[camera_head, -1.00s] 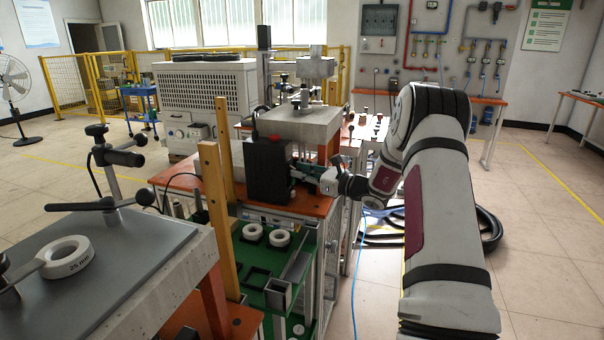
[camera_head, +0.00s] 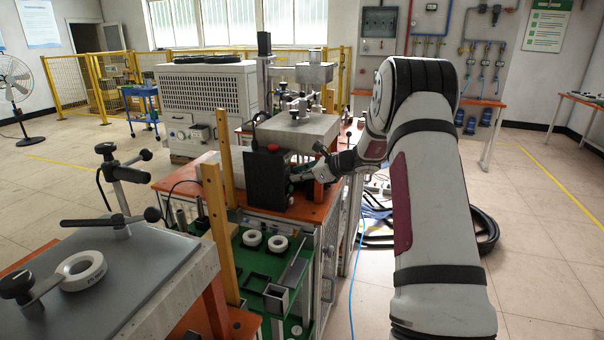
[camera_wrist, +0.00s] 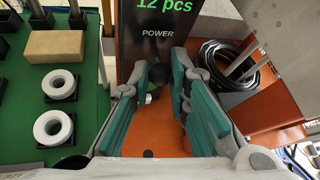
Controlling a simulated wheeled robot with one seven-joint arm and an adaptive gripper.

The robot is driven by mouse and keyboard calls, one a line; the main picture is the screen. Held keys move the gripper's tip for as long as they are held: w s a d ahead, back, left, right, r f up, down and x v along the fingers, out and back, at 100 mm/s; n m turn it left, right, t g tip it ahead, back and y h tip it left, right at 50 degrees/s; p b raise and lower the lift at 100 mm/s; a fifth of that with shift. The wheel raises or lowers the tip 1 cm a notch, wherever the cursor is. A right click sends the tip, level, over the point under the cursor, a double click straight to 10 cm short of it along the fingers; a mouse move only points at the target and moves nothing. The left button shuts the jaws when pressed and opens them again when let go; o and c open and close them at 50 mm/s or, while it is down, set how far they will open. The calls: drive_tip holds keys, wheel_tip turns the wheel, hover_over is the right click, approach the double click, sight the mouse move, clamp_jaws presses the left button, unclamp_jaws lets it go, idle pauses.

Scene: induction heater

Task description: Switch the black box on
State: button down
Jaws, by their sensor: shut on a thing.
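The black box (camera_head: 268,178) stands upright on an orange-topped bench, with a red button on top. In the wrist view its front face (camera_wrist: 156,52) shows a green "12 pcs" readout and the word POWER. My gripper (camera_wrist: 160,78) is at the lower front of this face, below the POWER label. Its teal fingers are closed in around a small part there, seemingly the power switch (camera_wrist: 151,88), mostly hidden between the tips. The switch's position cannot be read. In the head view my gripper (camera_head: 301,174) is at the right side of the box, partly hidden.
White rings (camera_wrist: 59,84) sit in a green tray at left, near a tan block (camera_wrist: 56,46). A coiled black cable (camera_wrist: 227,65) lies right of the box. A wooden post (camera_head: 214,215) stands left of the box. Floor at right is open.

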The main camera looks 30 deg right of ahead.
drive_tip(key=shift+w+a+r+n+g+h+p, duration=0.1)
drive_tip(key=shift+r+n+g+h+p, duration=0.1)
drive_tip(key=shift+r+g+h+p, duration=0.4)
drive_tip(key=shift+w+r+n+g+h+p, duration=0.1)
drive_tip(key=shift+r+n+g+h+p, duration=0.1)
drive_tip(key=shift+g+h+p, duration=0.65)
drive_tip(key=shift+g+y, duration=0.25)
drive_tip(key=shift+g, duration=0.2)
drive_tip(key=c, duration=1.5)
unclamp_jaws()
drive_tip(key=v, duration=1.2)
